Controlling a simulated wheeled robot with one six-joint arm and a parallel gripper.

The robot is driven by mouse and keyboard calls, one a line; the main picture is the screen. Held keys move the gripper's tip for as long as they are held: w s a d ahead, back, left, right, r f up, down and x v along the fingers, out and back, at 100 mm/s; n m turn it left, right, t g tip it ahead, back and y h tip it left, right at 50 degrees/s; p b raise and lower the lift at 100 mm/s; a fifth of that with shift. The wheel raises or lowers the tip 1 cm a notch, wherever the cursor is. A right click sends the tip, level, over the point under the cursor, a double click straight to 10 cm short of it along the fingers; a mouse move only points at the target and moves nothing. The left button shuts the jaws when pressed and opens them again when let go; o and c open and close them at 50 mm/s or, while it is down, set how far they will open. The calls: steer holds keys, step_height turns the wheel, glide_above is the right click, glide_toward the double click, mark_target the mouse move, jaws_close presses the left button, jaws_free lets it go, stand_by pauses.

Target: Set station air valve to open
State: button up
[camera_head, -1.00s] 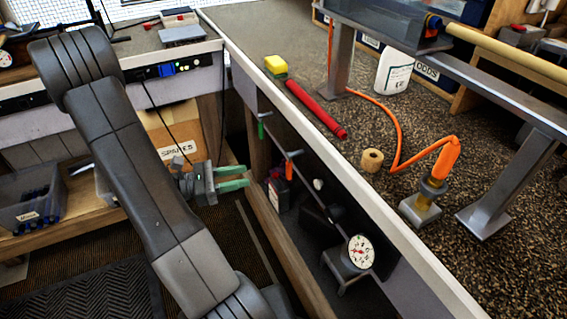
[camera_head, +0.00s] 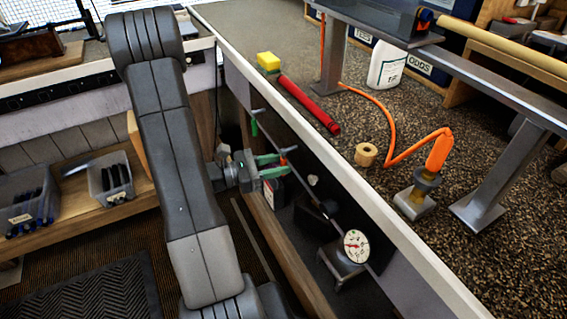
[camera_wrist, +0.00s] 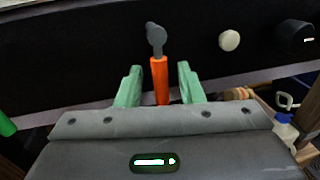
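A valve with an orange lever (camera_wrist: 160,80) shows in the wrist view, its lever hanging down from a grey pivot (camera_wrist: 156,38) on the dark panel under the bench. My gripper (camera_wrist: 159,75) has two green fingers that are open, one on each side of the lever with a gap on both sides. In the head view my gripper (camera_head: 284,161) is at the bench's front, its fingers partly covering the orange lever (camera_head: 283,161). A second valve handle, green (camera_head: 254,128), hangs farther left; its edge shows in the wrist view (camera_wrist: 5,125). I see no label on either valve.
A round gauge (camera_head: 356,245) stands below the bench edge, right of the valves. A pale round knob (camera_wrist: 229,40) and a dark knob (camera_wrist: 296,37) are right of the lever. The bench top holds a red tube (camera_head: 308,106) and an orange hose (camera_head: 390,120).

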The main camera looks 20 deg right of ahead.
steer(key=shift+s+d, duration=0.1)
steer(key=shift+d, duration=0.75)
steer(key=shift+c, duration=0.2)
jaws_close()
